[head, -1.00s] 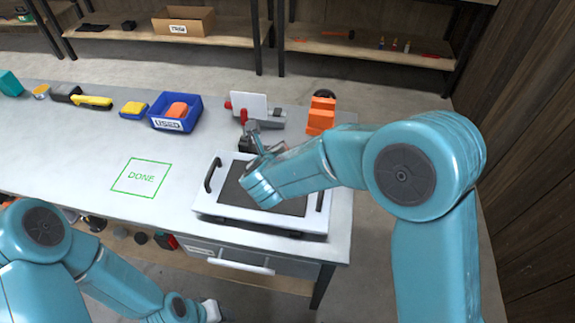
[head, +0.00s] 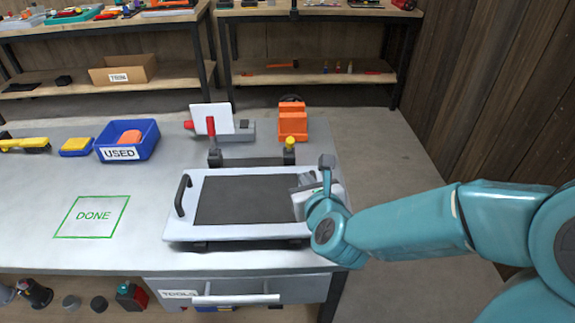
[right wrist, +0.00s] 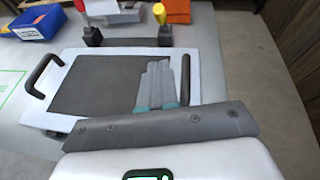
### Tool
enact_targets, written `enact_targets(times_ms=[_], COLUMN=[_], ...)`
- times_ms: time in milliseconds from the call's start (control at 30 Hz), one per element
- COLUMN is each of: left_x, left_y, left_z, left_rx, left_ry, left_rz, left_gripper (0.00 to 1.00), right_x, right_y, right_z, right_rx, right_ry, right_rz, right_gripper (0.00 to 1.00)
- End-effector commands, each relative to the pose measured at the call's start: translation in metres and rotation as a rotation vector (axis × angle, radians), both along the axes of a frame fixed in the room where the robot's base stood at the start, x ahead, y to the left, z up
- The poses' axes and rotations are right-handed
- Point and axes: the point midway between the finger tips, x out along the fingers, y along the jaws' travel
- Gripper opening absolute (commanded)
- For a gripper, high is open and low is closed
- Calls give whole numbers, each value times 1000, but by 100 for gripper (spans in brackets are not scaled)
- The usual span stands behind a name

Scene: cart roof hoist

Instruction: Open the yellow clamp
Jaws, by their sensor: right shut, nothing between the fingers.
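The yellow clamp (head: 290,145) has a yellow-tipped handle on a dark base, at the right end of a dark bar behind the white panel. In the right wrist view its yellow handle (right wrist: 159,14) stands up, slightly tilted. A red-handled clamp (head: 211,128) is at the bar's left end and also shows in the right wrist view (right wrist: 80,6). My right gripper (head: 303,190) is over the panel's right end, in front of the yellow clamp and apart from it. In the right wrist view its fingers (right wrist: 158,70) are together and empty. My left gripper is out of view.
The white panel (head: 185,225) with a dark centre has black handles at its ends; the right handle (right wrist: 186,78) is beside my right fingers. An orange object (head: 292,118) and a white plate (head: 211,118) stand behind the clamps. A blue USED bin (head: 128,145) is left.

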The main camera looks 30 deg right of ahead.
Motion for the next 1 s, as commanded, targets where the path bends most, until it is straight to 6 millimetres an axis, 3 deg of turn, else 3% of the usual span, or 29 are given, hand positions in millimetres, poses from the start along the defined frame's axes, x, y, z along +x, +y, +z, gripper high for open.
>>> enact_targets(times_ms=[233,633,800,1000], left_x=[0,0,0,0], left_y=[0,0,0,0], left_z=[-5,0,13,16], left_rx=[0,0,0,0], left_ry=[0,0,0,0], left_rz=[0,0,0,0], left_gripper=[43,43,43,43], right_x=[13,87,109,120], right_y=[-13,-39,-45,-48], right_z=[-13,-42,-27,-24], right_rx=[0,2,1,2], right_ry=[6,6,3,4], right_rz=[-15,-11,-10,-9], right_gripper=[0,0,0,0])
